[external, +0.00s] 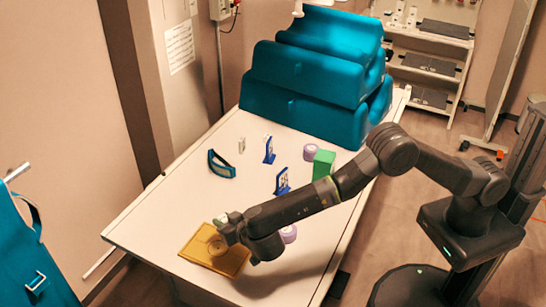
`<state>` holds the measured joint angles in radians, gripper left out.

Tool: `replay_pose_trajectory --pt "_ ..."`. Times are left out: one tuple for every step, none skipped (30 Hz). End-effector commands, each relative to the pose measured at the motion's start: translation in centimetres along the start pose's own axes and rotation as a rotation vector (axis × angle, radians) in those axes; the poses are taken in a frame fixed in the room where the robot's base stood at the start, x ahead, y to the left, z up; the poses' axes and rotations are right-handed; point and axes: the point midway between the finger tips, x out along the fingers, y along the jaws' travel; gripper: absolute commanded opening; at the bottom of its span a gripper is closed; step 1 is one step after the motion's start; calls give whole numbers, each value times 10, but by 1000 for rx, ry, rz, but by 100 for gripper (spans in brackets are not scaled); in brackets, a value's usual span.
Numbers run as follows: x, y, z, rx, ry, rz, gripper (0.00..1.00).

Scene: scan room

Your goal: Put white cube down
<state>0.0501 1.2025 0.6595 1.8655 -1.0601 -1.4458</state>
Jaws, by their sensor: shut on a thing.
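My gripper (220,240) is at the near left end of the table, low over the amber tray (232,266). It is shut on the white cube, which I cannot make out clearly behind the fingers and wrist. A small pale, greenish-white object (221,218) shows just beyond the gripper at the tray's far edge; I cannot tell what it is. Whether the held cube touches the tray is hidden.
Teal cushions (305,85) fill the far end. The left edge strip is clear.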

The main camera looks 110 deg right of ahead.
Motion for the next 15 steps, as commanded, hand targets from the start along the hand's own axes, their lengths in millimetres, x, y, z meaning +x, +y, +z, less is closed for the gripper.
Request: replay_pose_trajectory --pt "2 0 5 -2 -1 0 1" --pt "3 0 8 -3 -1 0 1" --pt "5 0 14 -4 -1 1 1" --pt "7 0 18 -5 -1 1 1" --pt "9 0 22 -3 -1 1 1" --pt "11 0 27 -3 -1 1 1" --pt "12 0 30 -3 -1 1 1" --pt "13 0 31 -2 -1 1 1" --pt "13 0 32 -1 0 0 1" --pt "13 0 32 0 0 0 1" --pt "13 0 32 0 0 0 1" --pt "13 0 32 0 0 0 1" --pt "13 0 32 0 0 0 1" --pt "13 0 32 0 0 0 1" --pt "13 0 32 -1 0 0 1"
